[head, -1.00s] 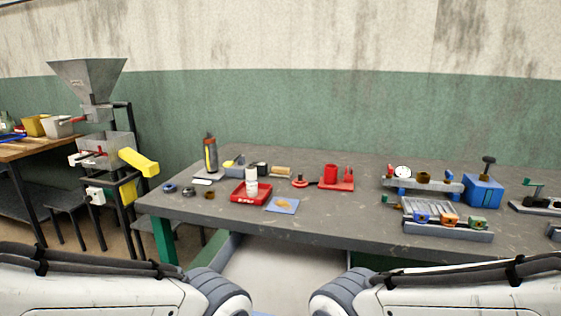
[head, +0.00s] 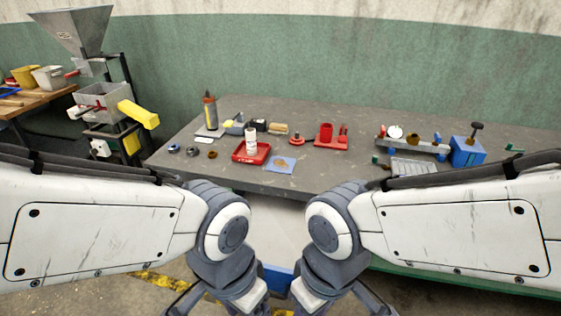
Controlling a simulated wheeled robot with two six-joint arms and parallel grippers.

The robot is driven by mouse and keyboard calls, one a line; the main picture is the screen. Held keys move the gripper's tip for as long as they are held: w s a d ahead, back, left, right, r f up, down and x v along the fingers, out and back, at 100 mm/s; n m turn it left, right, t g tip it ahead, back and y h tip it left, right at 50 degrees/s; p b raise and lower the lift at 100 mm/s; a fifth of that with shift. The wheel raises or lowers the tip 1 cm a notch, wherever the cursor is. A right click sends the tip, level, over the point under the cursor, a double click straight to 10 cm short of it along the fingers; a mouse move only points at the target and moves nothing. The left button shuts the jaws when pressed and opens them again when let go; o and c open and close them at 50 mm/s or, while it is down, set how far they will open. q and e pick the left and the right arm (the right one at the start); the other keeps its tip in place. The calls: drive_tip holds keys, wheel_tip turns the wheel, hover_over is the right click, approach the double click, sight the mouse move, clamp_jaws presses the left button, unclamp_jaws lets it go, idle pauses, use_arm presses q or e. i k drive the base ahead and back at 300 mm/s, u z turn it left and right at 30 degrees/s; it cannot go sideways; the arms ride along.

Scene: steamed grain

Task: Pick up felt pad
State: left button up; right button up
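No piece on the grey workbench (head: 330,180) can be named for certain as the felt pad. A flat blue square (head: 273,168) with a small tan piece (head: 281,163) on it lies near the bench's front edge, right of a red tray (head: 238,155). A small white flat piece (head: 205,134) lies by the dark bottle at the back left. Both my arms reach in low, in front of the bench and apart from these things. Their wrist ends run off the bottom edge, so the fingertips of both grippers are hidden and their opening cannot be judged.
A white bottle (head: 250,138) stands in the red tray. Small rings (head: 193,151) lie to its left. A red stand with a red cup (head: 326,132) and a blue box (head: 467,151) are further right. A hopper machine (head: 101,100) stands left of the bench.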

sight(275, 129)
drive_tip(key=u, duration=1.7)
drive_tip(key=i, duration=3.7)
drive_tip(key=z, duration=4.4)
drive_tip(key=i, duration=0.5)
drive_tip(key=z, duration=0.05)
